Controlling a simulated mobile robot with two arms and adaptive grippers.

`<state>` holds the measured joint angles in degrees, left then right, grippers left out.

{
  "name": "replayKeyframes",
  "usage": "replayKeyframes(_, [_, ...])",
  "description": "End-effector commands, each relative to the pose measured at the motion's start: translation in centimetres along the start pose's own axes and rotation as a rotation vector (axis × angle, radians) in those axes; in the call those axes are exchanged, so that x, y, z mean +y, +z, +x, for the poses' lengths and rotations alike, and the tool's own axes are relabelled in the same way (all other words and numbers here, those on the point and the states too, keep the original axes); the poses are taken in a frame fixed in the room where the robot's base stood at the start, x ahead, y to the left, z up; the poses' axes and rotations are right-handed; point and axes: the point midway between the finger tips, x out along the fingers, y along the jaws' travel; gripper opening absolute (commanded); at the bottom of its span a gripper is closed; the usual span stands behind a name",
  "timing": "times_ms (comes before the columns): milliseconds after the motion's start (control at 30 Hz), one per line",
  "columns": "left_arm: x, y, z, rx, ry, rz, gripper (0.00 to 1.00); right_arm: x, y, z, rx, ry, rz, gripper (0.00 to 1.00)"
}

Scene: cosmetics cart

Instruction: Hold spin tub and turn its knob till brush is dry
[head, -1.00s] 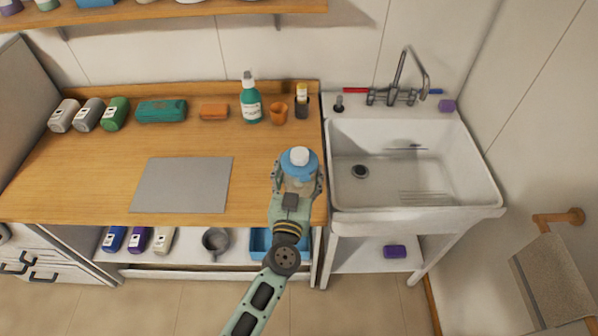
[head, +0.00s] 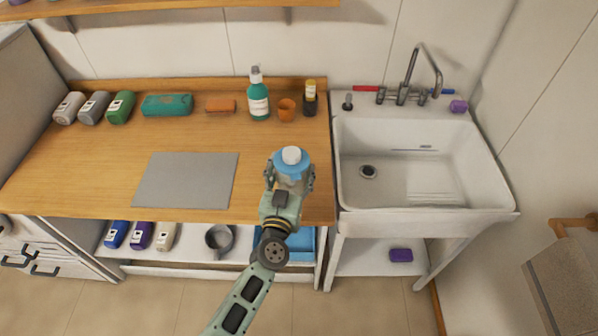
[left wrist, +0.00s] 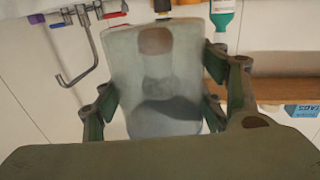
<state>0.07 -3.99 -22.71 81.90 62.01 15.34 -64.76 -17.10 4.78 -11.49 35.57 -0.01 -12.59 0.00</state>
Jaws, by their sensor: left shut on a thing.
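The spin tub (head: 290,179) is a clear container with a blue lid and a white knob (head: 291,155) on top. My left gripper (head: 289,178) is shut around its sides and holds it upright near the front right of the wooden counter. In the left wrist view the clear tub (left wrist: 155,85) fills the middle between the fingers (left wrist: 158,100). A brown patch and a dark shape show through its wall, too blurred to name; I cannot make out the brush. My right gripper is in neither view.
A white sink (head: 420,200) with a tap (head: 405,85) is to the right. A grey mat (head: 186,181) lies on the counter. A green bottle (head: 259,98), orange cup (head: 287,110) and dark jar (head: 310,104) stand at the back.

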Motion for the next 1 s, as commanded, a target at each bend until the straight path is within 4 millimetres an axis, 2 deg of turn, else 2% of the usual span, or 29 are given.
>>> replayKeyframes(700, [-5.1,5.0,2.0,0.002,-0.004,0.000,0.29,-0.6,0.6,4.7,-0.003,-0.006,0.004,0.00])
replayKeyframes(1000, [-6.6,6.4,2.6,0.002,-0.004,-0.002,0.29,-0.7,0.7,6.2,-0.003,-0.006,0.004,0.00])
